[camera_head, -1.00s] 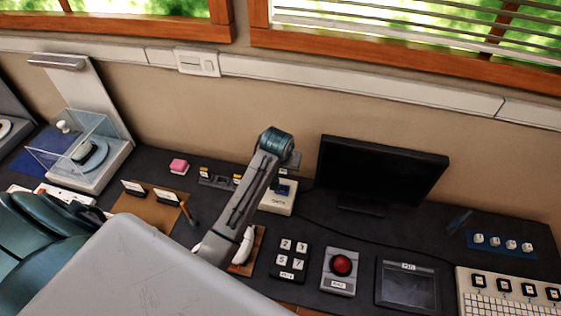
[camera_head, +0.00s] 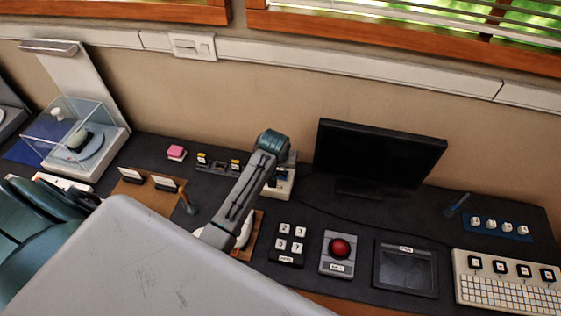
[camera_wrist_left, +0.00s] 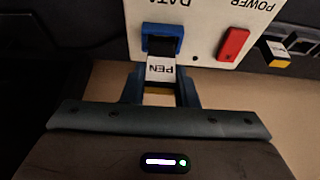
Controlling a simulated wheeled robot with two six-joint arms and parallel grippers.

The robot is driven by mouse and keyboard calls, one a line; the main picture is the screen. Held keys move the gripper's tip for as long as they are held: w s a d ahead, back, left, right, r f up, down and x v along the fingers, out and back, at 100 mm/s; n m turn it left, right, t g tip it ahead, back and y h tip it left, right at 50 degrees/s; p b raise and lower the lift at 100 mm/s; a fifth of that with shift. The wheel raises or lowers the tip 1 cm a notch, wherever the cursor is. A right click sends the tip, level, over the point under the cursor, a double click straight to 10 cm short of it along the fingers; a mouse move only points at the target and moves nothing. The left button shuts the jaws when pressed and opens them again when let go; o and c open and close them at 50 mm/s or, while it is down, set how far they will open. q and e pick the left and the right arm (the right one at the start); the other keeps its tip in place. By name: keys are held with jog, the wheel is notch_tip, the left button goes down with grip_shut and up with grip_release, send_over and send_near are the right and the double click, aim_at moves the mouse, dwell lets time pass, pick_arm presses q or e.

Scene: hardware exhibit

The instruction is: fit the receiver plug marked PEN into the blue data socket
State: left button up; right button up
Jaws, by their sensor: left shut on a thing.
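The receiver plug marked PEN (camera_wrist_left: 160,69) is held between the fingers of my left gripper (camera_wrist_left: 161,84), which is shut on it. The plug's dark end is at the opening of the blue data socket (camera_wrist_left: 163,31); I cannot tell how far it is in. The socket is on a cream box (camera_wrist_left: 200,22) marked DATA and POWER, with a red socket (camera_wrist_left: 234,45) beside it. In the head view the box (camera_head: 288,183) is partly behind my left arm, and the gripper's fingers and plug are hidden. My right gripper is not in view.
A dark rack (camera_head: 219,166) with yellow-marked pieces stands left of the box. One labelled piece (camera_wrist_left: 275,48) shows right of the red socket in the wrist view. A black monitor (camera_head: 378,152) stands to the right; a keypad (camera_head: 289,245) and red button (camera_head: 340,248) lie in front.

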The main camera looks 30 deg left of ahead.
pick_arm(q)
jog(key=shift+f, duration=0.95)
dwell(2.3)
jog(key=o, duration=1.5)
jog(key=shift+r, duration=0.1)
jog(key=shift+r, duration=3.4)
jog(key=shift+s+f, duration=0.1)
jog(key=shift+s, duration=0.05)
